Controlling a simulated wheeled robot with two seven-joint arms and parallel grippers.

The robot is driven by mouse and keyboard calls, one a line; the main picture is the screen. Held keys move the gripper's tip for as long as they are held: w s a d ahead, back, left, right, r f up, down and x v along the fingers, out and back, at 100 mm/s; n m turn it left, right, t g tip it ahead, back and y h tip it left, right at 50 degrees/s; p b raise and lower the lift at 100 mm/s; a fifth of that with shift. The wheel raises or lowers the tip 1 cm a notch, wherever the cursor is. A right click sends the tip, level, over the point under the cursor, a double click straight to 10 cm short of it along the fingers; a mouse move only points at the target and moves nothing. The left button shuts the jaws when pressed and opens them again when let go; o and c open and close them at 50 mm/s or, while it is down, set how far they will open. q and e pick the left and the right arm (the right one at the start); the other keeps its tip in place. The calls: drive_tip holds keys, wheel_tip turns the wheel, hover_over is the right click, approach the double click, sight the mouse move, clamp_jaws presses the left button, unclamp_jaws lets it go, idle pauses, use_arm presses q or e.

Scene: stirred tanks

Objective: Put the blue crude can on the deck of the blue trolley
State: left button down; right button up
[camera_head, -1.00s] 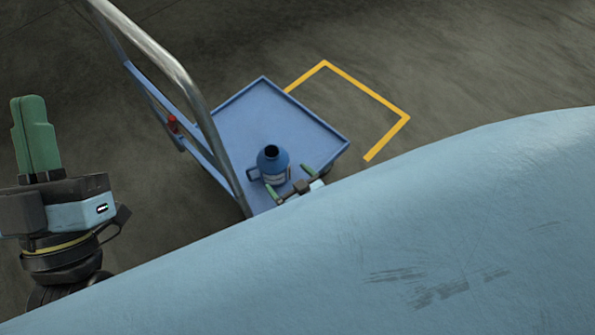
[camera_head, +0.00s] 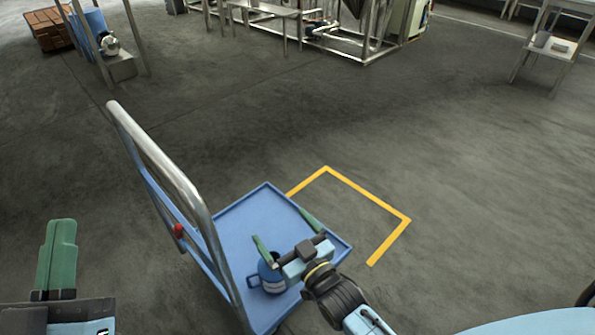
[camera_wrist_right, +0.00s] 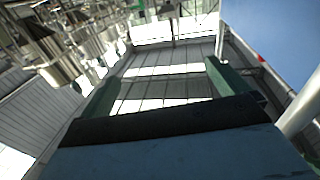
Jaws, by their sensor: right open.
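The blue crude can (camera_head: 268,278) stands on the deck of the blue trolley (camera_head: 245,222) in the head view, near its front edge. My right gripper (camera_head: 283,228) is open and empty. It overlaps part of the can in the picture and appears above it. Its two green fingers are apart in the right wrist view (camera_wrist_right: 162,78), with nothing between them; the can does not show there. My left gripper (camera_head: 57,255) is at the lower left, away from the trolley. Its fingers look like one green block, so its opening is unclear.
The trolley's grey handle (camera_head: 165,165) rises at its left side. A yellow floor marking (camera_head: 370,192) lies right of the deck. Steel frames and tables (camera_head: 265,12) stand far back, and a shelf stand (camera_head: 550,45) at far right. The floor between is clear.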

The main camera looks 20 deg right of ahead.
drive_tip(key=s+r+t+y, duration=0.1)
drive_tip(key=s+r, duration=0.2)
drive_tip(key=r, duration=0.6)
drive_tip(key=s+a+r+t+y, duration=0.1)
drive_tip(key=s+r, duration=0.2)
drive_tip(key=r, duration=0.5)
drive_tip(key=s+r+t+y, duration=0.1)
drive_tip(key=s+r+t, duration=0.1)
drive_tip(key=r, duration=0.7)
drive_tip(key=shift+s+a+r+n, duration=0.2)
drive_tip(key=shift+s+r+n, duration=0.15)
drive_tip(key=shift+s, duration=0.55)
